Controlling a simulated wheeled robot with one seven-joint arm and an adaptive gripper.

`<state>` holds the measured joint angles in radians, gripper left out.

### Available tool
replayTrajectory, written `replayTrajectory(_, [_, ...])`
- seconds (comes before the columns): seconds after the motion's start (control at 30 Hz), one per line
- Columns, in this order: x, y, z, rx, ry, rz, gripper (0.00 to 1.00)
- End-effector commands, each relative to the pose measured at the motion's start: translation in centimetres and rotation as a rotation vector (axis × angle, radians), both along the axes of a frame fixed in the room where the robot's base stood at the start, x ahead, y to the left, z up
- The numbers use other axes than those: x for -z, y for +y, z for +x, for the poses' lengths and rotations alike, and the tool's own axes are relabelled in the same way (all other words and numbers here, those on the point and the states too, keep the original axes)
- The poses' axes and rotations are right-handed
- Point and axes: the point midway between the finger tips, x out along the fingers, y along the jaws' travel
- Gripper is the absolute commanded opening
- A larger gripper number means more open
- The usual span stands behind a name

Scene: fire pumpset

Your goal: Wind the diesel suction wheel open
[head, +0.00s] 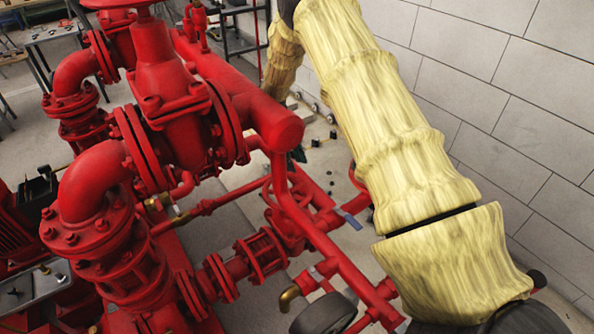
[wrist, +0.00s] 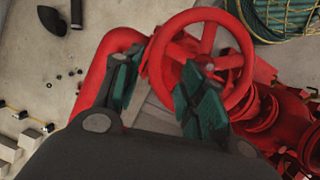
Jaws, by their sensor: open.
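A red spoked handwheel (wrist: 228,62) fills the upper middle of the wrist view. No readable label shows whether it is the diesel suction wheel. My gripper (wrist: 162,60) is open, with dark green pads on its two fingers. The left part of the wheel's rim lies between the fingers. The right finger overlaps the lower left of the wheel in the picture and hides part of it. I cannot tell whether either finger touches the rim. In the head view, a small dark green part shows behind the red pipes, and the wheel is mostly hidden there.
A thick red pipe (wrist: 97,70) runs close to the left finger. Red flanged pipework (head: 180,110) fills the left and middle of the head view. A grey block wall (head: 510,110) stands at the right. A green netted bundle (wrist: 280,15) lies at the wrist view's upper right.

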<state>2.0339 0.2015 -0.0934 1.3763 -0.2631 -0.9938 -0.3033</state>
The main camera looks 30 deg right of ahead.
Motion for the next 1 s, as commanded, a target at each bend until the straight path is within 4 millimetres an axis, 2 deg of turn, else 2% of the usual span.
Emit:
replayTrajectory(0.1, [-2.1, 0.3, 0.9, -0.001, -0.003, -0.001, 0.41])
replayTrajectory(0.33, [-5.0, 0.7, 2.0, -0.001, -0.003, 0.000, 0.41])
replayTrajectory(0.5, [-5.8, 0.9, 2.3, -0.001, -0.002, 0.000, 0.41])
replayTrajectory(0.8, [-6.0, 0.9, 2.3, -0.001, -0.002, 0.001, 0.41])
replayTrajectory(0.83, [-6.0, 0.9, 2.3, -0.001, -0.002, 0.001, 0.36])
replayTrajectory(0.87, [-6.0, 0.9, 2.3, -0.001, -0.002, 0.001, 0.36])
replayTrajectory(1.0, [-7.1, 0.9, 2.4, -0.001, -0.002, 0.000, 0.36])
